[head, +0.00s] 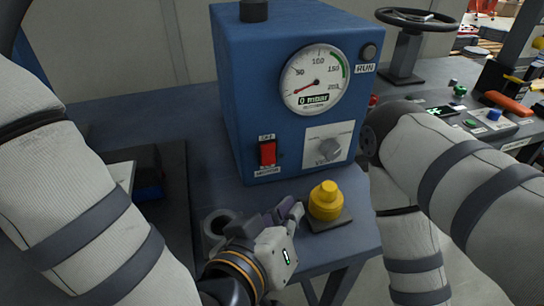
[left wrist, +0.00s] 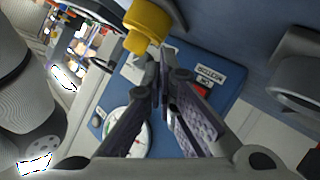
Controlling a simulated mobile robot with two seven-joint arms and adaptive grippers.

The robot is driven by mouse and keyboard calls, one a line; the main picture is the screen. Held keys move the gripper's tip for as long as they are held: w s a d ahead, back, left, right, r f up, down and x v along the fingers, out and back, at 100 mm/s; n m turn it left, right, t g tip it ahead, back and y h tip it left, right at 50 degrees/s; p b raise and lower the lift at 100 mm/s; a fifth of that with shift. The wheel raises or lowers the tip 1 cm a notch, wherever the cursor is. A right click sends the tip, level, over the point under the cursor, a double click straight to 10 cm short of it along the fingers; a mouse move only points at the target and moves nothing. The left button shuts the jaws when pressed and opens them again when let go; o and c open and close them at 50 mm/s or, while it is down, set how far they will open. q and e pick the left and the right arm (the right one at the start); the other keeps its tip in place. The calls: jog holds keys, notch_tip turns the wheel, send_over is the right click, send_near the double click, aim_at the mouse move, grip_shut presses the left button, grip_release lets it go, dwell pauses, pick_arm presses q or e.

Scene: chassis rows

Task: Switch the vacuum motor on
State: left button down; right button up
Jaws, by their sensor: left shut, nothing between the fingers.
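The blue vacuum unit (head: 228,75) stands on the bench. Its red rocker switch (head: 267,152) is low on the front, with a MOTOR label below it. The round gauge (head: 315,78) reads 0 mbar, and the lamp marked RUN (head: 368,52) looks dark. My left gripper (head: 291,212) is shut and empty, below and in front of the panel, apart from the switch. In the left wrist view the closed fingertips (left wrist: 161,78) point toward the unit, with the red switch (left wrist: 201,91) just right of them. My right gripper is not in view.
A yellow knobbed piece (head: 325,200) stands on a dark plate right of my left gripper. A handwheel (head: 404,48) and a control panel (head: 478,125) are at right.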

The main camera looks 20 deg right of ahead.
aim_at(268, 154)
pick_arm(q)
jog(key=shift+w+f, duration=0.1)
jog(key=shift+w, duration=0.05)
jog(key=w, duration=0.2)
jog(key=w+b, duration=0.1)
jog(key=w, duration=0.2)
jog(key=w+f+b, duration=0.1)
jog(key=w, duration=0.1)
jog(key=shift+w+a, duration=0.15)
jog(key=shift+w, duration=0.6)
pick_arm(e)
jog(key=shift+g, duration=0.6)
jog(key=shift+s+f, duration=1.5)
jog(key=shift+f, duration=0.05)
pick_arm(q)
jog(key=shift+w, duration=0.4)
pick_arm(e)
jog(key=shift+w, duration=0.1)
pick_arm(q)
jog(key=shift+w, duration=0.3)
jog(key=shift+s, duration=0.1)
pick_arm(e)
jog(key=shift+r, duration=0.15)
pick_arm(q)
jog(key=shift+s+r, duration=0.2)
jog(key=shift+s, duration=0.4)
jog(key=shift+f, duration=0.15)
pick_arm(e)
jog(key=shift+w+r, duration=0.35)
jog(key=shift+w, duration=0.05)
